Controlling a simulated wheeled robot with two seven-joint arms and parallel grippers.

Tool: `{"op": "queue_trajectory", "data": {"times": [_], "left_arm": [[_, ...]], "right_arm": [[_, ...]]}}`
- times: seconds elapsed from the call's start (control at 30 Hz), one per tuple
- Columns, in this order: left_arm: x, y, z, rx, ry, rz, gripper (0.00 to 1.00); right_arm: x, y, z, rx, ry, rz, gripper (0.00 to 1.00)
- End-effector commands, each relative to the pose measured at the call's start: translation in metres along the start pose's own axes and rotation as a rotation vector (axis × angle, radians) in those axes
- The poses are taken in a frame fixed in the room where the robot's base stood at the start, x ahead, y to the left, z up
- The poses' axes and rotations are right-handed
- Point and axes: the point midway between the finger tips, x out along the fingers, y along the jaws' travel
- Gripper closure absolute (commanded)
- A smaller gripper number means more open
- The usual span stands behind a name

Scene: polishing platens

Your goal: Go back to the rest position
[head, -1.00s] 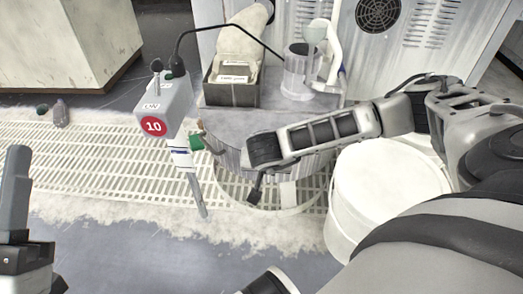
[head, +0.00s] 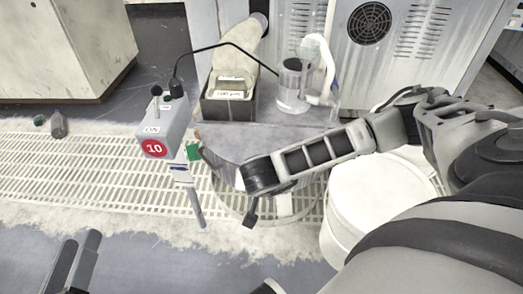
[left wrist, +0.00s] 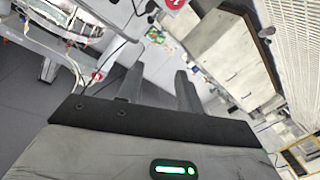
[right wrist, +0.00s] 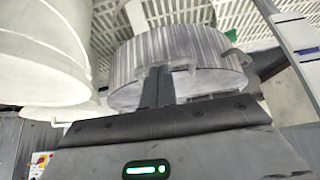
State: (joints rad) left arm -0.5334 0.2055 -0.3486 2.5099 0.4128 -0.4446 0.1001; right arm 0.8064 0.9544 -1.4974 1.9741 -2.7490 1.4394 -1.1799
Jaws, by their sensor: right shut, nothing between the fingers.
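My left gripper (head: 75,264) is low at the left edge of the head view, over the floor. In the left wrist view its two fingers (left wrist: 159,88) stand apart with nothing between them. My right gripper (head: 251,213) points down in front of the round grey platen stand (head: 222,160). In the right wrist view its fingers (right wrist: 158,88) are together and empty. The ribbed round body (right wrist: 182,50) shows just beyond them; I cannot tell whether they touch it.
A switch box with a red 10 label (head: 163,130) stands on a post left of the stand. A white bucket (head: 375,205) is beside my right arm. A dark box (head: 229,106) and a clear jug (head: 294,90) are on top. Slatted grating (head: 80,165) covers the floor at left.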

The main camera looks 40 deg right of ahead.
Motion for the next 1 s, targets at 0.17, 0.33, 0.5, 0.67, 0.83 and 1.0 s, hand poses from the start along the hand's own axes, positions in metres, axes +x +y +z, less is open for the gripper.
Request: {"op": "queue_trajectory", "data": {"times": [0.17, 0.33, 0.5, 0.67, 0.83, 1.0], "left_arm": [[-0.003, 0.000, 0.004, -0.016, -0.046, -0.020, 0.64], [-0.003, -0.001, 0.006, -0.005, -0.050, -0.025, 0.64], [-0.003, -0.001, 0.006, -0.002, -0.051, -0.026, 0.64], [-0.003, -0.001, 0.005, 0.000, -0.051, -0.028, 0.64], [-0.006, 0.003, -0.015, 0.029, -0.082, -0.074, 0.64], [-0.018, 0.004, -0.046, 0.104, -0.163, -0.181, 0.64]], "right_arm": [[-0.018, -0.001, 0.032, -0.001, 0.000, -0.003, 1.00], [-0.024, -0.001, 0.050, 0.000, 0.003, -0.003, 1.00], [-0.026, -0.001, 0.055, 0.003, 0.005, -0.003, 1.00], [-0.028, -0.001, 0.053, 0.003, 0.006, -0.003, 1.00], [-0.061, -0.001, 0.033, 0.003, 0.006, -0.003, 1.00], [-0.121, -0.001, -0.005, 0.003, 0.006, -0.003, 1.00]]}}
